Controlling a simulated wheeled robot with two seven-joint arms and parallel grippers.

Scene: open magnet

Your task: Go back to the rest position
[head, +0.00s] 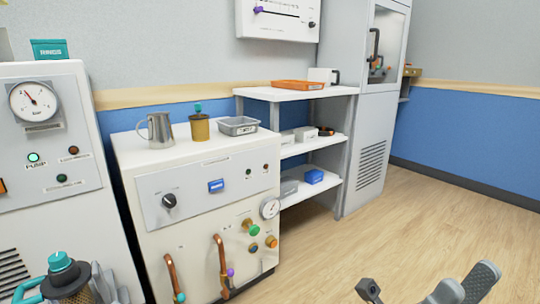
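Grey and dark parts of my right gripper (426,291) show at the bottom edge, right of centre, over bare floor. A dark square-ended piece is on the left and a lighter, rounded grey piece is on the right. The rest is cut off by the frame, so I cannot tell whether it is open or shut. I see nothing held in it. My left gripper is not in view.
A white bench unit (200,232) carries a metal jug (160,131), brass pot (200,128) and grey tray (239,126). White shelves (292,93) and a tall cabinet (375,140) stand behind. A teal-capped canister (66,280) is lower left. The right floor (440,220) is clear.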

